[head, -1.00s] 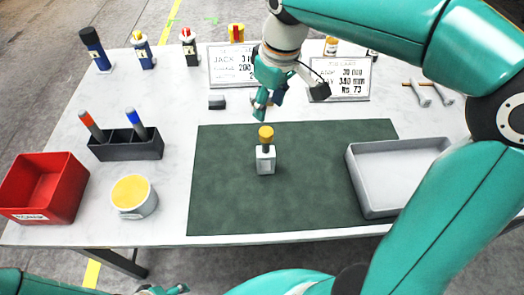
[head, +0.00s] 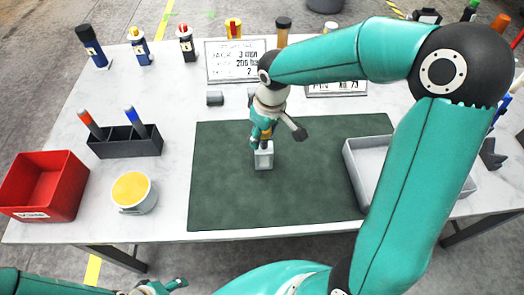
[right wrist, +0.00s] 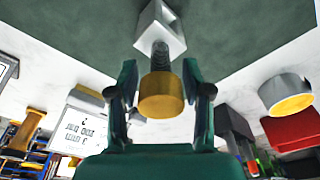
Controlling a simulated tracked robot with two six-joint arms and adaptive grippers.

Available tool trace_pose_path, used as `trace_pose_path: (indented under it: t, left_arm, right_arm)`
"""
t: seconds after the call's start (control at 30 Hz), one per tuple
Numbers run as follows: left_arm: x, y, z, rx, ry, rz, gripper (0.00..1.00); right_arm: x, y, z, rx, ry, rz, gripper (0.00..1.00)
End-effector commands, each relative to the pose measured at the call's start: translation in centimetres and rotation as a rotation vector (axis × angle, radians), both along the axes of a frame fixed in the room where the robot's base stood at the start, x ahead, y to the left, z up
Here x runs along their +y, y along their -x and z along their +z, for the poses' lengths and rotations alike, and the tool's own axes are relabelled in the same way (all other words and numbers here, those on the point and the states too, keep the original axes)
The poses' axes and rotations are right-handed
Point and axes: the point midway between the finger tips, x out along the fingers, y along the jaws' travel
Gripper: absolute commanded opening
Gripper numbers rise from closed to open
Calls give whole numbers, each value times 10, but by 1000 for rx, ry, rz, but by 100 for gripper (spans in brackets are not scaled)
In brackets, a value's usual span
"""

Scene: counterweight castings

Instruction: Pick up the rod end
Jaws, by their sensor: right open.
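The rod end appears to be the upright piece with a yellow cap (right wrist: 161,95) and a dark threaded shank (right wrist: 160,57), rising from a pale square block (right wrist: 160,30). In the head view the pale block (head: 264,160) stands on the green mat (head: 230,195), its upper part largely hidden by my right gripper (head: 276,138). In the right wrist view my right gripper (right wrist: 160,75) is open, its fingers on either side of the cap and shank, with no clear grip. My left gripper (head: 172,286) is partly visible at the bottom edge; its jaws are unclear.
A grey tray (head: 352,178) stands right of the block. A red bin (head: 45,190), a yellow-topped round container (head: 133,191) and a black holder (head: 125,148) with two pens are at left. Bottles and signs (head: 235,62) line the back. The mat's left part is clear.

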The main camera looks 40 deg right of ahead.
Motion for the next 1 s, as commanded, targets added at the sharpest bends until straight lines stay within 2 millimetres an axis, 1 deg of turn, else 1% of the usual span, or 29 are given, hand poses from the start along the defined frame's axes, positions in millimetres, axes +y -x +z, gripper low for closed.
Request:
trace_pose_path:
  t: [0.03,0.1,0.33,0.57,0.6,0.63,1.0]
  left_arm:
    - [0,0,1,0,0,0,65]
    - [0,0,1,0,0,0,65]
    - [0,0,1,0,0,0,65]
    - [0,0,1,1,0,0,65]
    - [0,0,1,1,0,0,65]
    - [0,0,1,1,0,0,65]
    - [0,0,1,0,0,0,65]
  right_arm:
    - [0,0,-5,3,0,1,49]
    - [0,-1,-9,1,0,1,49]
    - [0,-1,-10,-1,0,0,49]
    - [0,-1,-10,-1,0,-1,11]
    - [0,-1,-10,-1,0,-1,4]
    - [0,-1,-10,-1,0,-1,0]
    - [0,-2,-9,-5,0,-1,0]
